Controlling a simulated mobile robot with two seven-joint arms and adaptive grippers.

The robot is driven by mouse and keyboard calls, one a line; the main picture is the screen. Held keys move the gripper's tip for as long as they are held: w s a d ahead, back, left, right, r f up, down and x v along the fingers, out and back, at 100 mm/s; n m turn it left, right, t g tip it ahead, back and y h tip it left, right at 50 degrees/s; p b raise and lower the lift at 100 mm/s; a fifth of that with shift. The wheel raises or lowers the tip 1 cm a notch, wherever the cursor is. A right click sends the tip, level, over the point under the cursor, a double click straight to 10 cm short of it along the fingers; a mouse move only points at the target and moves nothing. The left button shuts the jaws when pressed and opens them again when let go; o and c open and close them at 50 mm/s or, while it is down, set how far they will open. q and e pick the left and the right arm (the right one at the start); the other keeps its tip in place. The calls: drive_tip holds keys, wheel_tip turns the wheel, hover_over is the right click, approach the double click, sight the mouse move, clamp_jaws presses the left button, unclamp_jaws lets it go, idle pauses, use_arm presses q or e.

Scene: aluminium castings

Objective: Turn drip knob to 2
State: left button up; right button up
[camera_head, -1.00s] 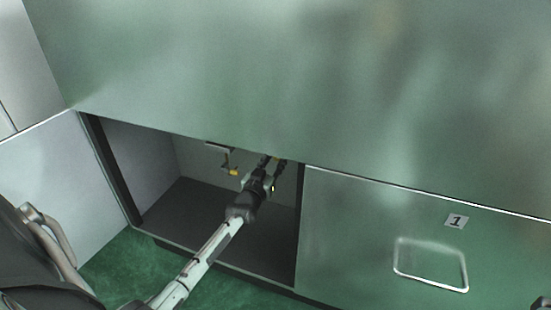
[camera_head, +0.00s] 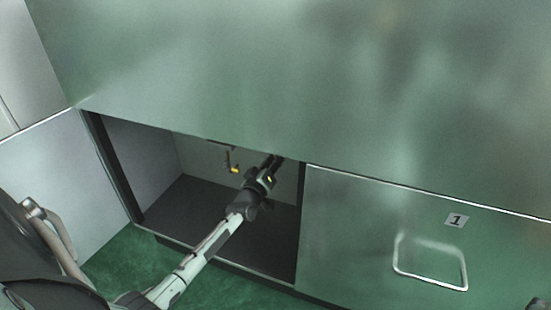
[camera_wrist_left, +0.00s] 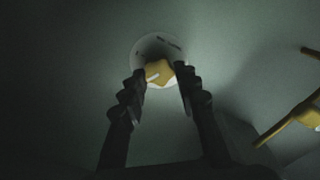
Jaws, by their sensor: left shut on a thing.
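The yellow drip knob (camera_wrist_left: 159,73) sits on a round white dial (camera_wrist_left: 149,45) on the cabinet's inner wall in the left wrist view. Marks on the dial are too small and blurred to read. My left gripper (camera_wrist_left: 161,74) has one finger on each side of the knob and is shut on it. In the head view my left gripper (camera_head: 275,163) reaches into the open cabinet, its tips partly hidden by the cabinet's upper edge, and the knob is hidden there.
A yellow-handled lever (camera_head: 233,168) hangs left of my gripper inside the cabinet; it also shows in the left wrist view (camera_wrist_left: 290,125). A closed panel (camera_head: 350,220) labelled 1 is to the right. An open door (camera_head: 65,190) stands left.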

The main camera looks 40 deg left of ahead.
idle(0.4)
use_arm(q)
drive_tip(key=o, duration=1.2)
drive_tip(key=shift+c, duration=0.2)
drive_tip(key=v, duration=1.2)
drive_tip(key=shift+s+f, duration=0.15)
